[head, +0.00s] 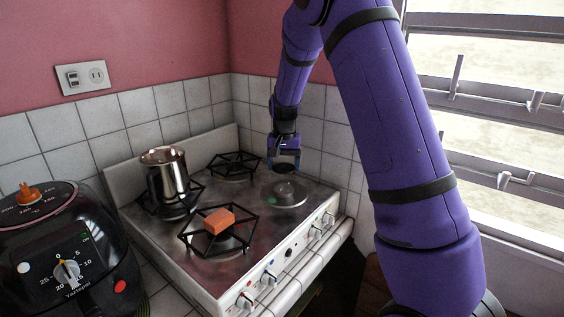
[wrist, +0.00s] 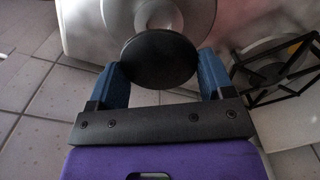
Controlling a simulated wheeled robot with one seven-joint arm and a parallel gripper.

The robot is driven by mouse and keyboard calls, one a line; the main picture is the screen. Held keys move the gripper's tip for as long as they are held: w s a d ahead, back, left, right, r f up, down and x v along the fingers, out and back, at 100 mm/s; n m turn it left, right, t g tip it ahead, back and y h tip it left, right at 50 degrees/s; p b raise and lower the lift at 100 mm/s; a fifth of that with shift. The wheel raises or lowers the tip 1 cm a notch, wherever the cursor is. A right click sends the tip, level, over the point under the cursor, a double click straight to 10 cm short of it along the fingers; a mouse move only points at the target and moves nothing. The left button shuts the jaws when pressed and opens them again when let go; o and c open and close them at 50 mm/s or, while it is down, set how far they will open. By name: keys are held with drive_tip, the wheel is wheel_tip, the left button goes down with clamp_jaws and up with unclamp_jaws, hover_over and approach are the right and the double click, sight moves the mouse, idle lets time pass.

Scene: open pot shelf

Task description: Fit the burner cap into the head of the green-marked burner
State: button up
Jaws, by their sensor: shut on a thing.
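My gripper (head: 284,165) hangs above the back right part of the stove. It is shut on the burner cap (wrist: 160,59), a dark round disc held between the blue fingers in the wrist view. The cap also shows as a dark disc under the fingers in the head view (head: 285,170). The green-marked burner (head: 284,196) has no grate and sits just below and in front of the gripper. Its green mark (head: 272,201) is on its left side. Its pale head (wrist: 158,14) shows beyond the cap in the wrist view, partly hidden by it. The cap appears apart from the head.
A steel pot (head: 166,175) stands on the back left grate. An orange block (head: 219,220) sits on the front left grate. An empty black grate (head: 234,166) is left of my gripper. Tiled walls (head: 318,130) stand close behind and to the right.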

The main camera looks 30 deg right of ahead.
wheel_tip(320, 180, down, 2)
drive_tip(key=shift+d, duration=0.15)
drive_tip(key=shift+f, duration=1.85)
drive_tip(key=shift+f, duration=0.65)
idle(0.5)
drive_tip(key=o, duration=0.9)
drive_tip(key=shift+o, duration=0.2)
drive_tip(key=shift+r, duration=0.1)
wheel_tip(320, 180, up, 11)
drive_tip(key=shift+f, duration=0.2)
